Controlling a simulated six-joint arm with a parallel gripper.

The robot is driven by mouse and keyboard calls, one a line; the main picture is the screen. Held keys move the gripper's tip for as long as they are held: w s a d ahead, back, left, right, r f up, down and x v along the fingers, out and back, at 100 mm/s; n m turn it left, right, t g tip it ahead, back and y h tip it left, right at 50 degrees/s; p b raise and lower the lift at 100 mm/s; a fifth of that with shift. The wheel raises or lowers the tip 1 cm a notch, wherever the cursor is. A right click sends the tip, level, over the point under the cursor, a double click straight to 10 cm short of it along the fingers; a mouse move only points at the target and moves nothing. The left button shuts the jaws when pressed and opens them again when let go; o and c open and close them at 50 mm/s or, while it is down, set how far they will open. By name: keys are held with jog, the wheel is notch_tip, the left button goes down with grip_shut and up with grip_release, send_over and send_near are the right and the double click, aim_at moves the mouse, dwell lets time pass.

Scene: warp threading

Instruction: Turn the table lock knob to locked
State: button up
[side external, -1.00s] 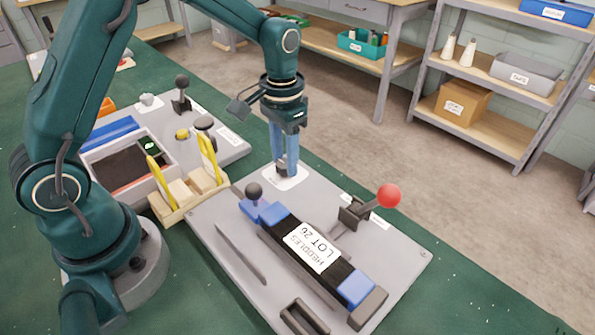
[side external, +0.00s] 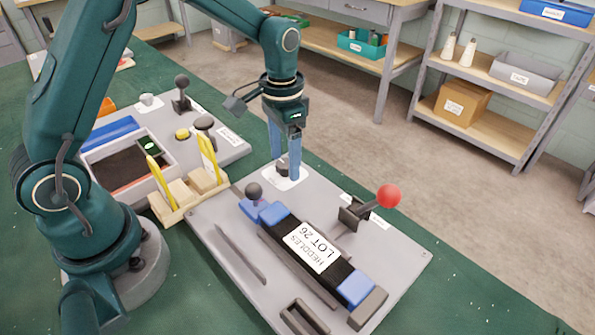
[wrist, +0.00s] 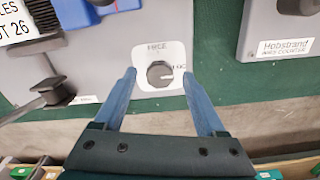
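The table lock knob (wrist: 159,74) is a dark round knob on a white plate marked FREE above and LOCK at the right. A light mark on it points right, toward the LOCK side. My gripper (wrist: 159,74) is open, with one blue finger on each side of the knob and a visible gap to both. In the side view the knob (side external: 282,168) sits at the far corner of the grey board, partly hidden by the fingers. My gripper (side external: 285,168) points down over it there.
The grey board (side external: 400,262) also carries a lever with a red ball (side external: 388,196), a black ball knob (side external: 254,190) and the heddle bar labelled LOT 26 (side external: 313,247). A wooden holder with yellow-handled tools (side external: 186,196) stands close at left. A second grey panel (side external: 232,150) lies behind.

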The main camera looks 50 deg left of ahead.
aim_at(285, 163)
jog(key=shift+r, duration=0.1)
jog(key=shift+r, duration=2.45)
jog(key=shift+w+r, duration=0.1)
jog(key=shift+r, duration=0.2)
jog(key=s+d+r+t, duration=0.1)
jog(key=s+r+t, duration=0.4)
jog(key=r, duration=0.4)
jog(key=s+f+n, duration=0.2)
jog(key=s, duration=0.9)
jog(key=shift+d+f+t, duration=0.2)
jog(key=shift+d+t, duration=0.05)
jog(key=shift+t, duration=0.05)
